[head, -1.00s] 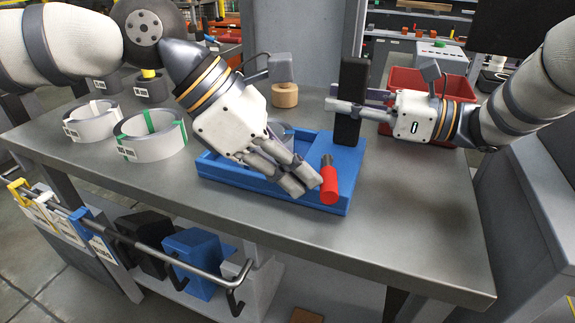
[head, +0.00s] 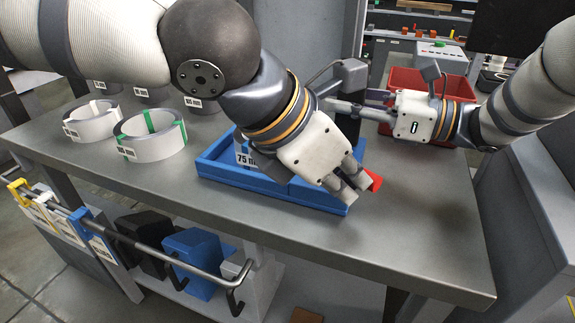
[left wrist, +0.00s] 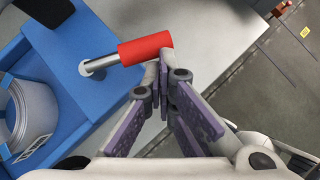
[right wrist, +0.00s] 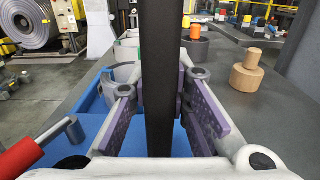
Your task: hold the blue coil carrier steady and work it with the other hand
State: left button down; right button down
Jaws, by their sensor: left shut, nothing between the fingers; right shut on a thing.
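The blue coil carrier (head: 225,172) sits on the grey bench with a silver coil (left wrist: 38,112) in it. A black upright post (right wrist: 161,90) stands at its far right. My right gripper (head: 345,107) is shut on this post. A lever with a steel stem (left wrist: 100,63) and red handle (left wrist: 145,48) comes out of the carrier; in the head view only part of the red handle (head: 375,180) shows behind my left gripper. My left gripper (head: 357,192) is shut and empty, its tips right beside the red handle; I cannot tell whether they touch.
Two pale coils, one with white tape (head: 92,122) and one with green (head: 150,143), stand left of the carrier. A red bin (head: 405,80) is behind my right gripper. A wooden knobbed piece (right wrist: 247,72) stands beyond the post. The bench's front right is clear.

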pick_arm(q)
jog(key=shift+w+d, duration=0.2)
jog(key=shift+d, duration=0.3)
jog(key=shift+w+d, duration=0.2)
jog(key=shift+d, duration=0.25)
pick_arm(e)
jog(key=shift+f, duration=0.2)
pick_arm(q)
jog(key=shift+w+d, duration=0.15)
jog(key=s+a+r, duration=0.3)
jog(key=s+r, duration=0.5)
jog(key=s, duration=0.2)
jog(key=shift+r, duration=0.25)
jog(key=shift+w, duration=0.1)
jog(key=v, duration=1.2)
pick_arm(e)
jog(key=c, duration=1.2)
grip_release()
jog(key=shift+r, duration=0.1)
